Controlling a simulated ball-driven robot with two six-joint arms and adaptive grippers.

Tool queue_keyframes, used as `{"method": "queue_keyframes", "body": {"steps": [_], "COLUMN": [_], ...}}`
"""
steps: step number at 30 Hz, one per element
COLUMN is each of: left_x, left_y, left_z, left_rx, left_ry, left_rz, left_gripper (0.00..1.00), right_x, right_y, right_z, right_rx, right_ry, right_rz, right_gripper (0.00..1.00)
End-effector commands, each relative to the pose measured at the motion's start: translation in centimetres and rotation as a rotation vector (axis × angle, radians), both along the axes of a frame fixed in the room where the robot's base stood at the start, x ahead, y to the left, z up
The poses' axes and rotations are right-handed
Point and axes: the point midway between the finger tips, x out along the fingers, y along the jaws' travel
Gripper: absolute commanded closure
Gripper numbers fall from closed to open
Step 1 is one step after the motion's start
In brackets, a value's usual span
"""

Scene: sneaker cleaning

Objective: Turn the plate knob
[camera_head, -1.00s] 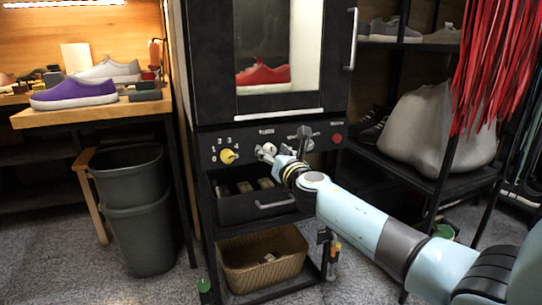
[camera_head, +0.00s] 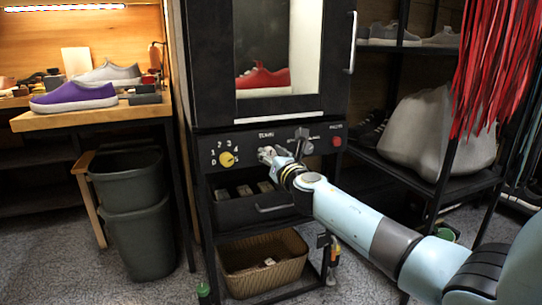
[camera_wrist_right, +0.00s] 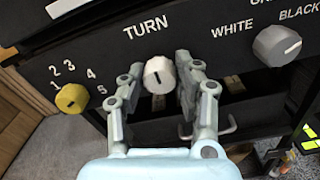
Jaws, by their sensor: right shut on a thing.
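The white plate knob (camera_wrist_right: 159,75) sits under the "TURN" label on the black front panel (camera_head: 217,141) of the cabinet. Its dark pointer line stands near upright in the right wrist view. My right gripper (camera_wrist_right: 158,84) has one finger on each side of the knob and is shut on it. My left gripper is in neither view.
A yellow numbered knob (camera_wrist_right: 71,98) is left of the white knob. A grey knob (camera_wrist_right: 277,45) by "WHITE" and "BLACK" is to the right. A red button (camera_head: 337,141) is at the panel's right end. A red shoe (camera_head: 263,78) shows behind the window above.

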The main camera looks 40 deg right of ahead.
Motion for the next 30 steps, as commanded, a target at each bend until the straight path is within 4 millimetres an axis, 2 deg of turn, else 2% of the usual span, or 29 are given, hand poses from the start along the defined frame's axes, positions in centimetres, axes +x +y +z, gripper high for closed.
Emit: {"method": "queue_keyframes", "body": {"steps": [9, 30], "left_x": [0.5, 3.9], "left_y": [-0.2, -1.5], "left_z": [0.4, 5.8], "left_rx": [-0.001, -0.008], "left_ry": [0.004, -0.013], "left_rz": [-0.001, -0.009], "left_gripper": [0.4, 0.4], "right_x": [0.0, -0.1], "right_y": [0.0, -0.1], "right_z": [-0.2, -0.4], "right_rx": [0.121, 0.745], "right_ry": [-0.028, -0.177], "right_rz": [-0.001, 0.0], "right_gripper": [1.0, 1.0]}}
